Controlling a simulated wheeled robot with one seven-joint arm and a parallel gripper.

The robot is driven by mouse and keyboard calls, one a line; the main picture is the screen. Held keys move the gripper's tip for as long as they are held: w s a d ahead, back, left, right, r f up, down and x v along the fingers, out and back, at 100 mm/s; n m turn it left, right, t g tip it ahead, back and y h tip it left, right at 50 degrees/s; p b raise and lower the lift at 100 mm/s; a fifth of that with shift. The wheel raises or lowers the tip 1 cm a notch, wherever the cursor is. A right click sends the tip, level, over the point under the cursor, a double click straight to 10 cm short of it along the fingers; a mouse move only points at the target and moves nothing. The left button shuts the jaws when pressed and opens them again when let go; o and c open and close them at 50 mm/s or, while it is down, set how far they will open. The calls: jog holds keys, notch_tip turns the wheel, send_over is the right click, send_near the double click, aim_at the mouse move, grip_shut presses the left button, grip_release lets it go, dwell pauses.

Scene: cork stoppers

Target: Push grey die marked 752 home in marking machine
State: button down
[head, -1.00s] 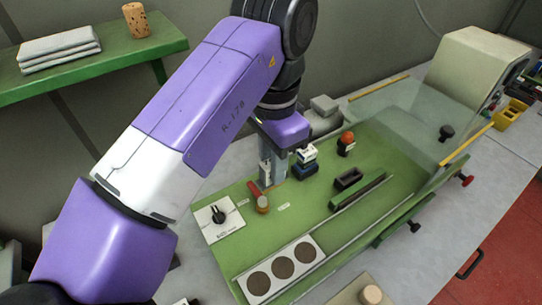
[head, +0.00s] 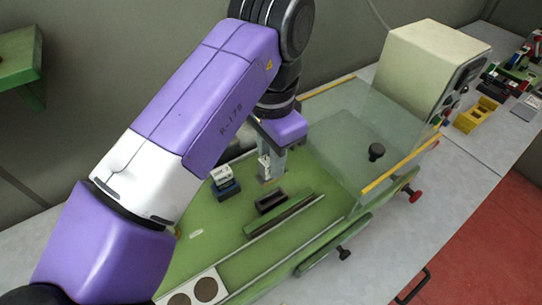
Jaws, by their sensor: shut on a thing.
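My gripper (head: 266,165) hangs point-down over the green bed of the marking machine (head: 330,226). It is shut on a small light grey block (head: 264,170), which looks like the grey die; no number on it is readable. The gripper is just behind the black open holder (head: 270,201) on the bed, and I cannot tell whether the block touches the bed. My arm covers the left part of the bed.
A clear guard sheet (head: 360,150) with a black knob (head: 376,152) and yellow edges lies to the right. The beige machine housing (head: 425,70) stands behind it. Dark round pads (head: 206,289) sit at the front left. A yellow tray (head: 477,115) stands far right.

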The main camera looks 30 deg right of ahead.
aim_at(271, 181)
jog(key=shift+f+b, duration=2.65)
jog(key=shift+f, duration=0.25)
jog(key=shift+f+b, duration=0.8)
jog(key=shift+f, duration=0.8)
jog(key=c, duration=1.2)
grip_release()
jog(key=shift+o, duration=0.2)
jog(key=shift+r, duration=3.9)
jog(key=shift+s, duration=0.1)
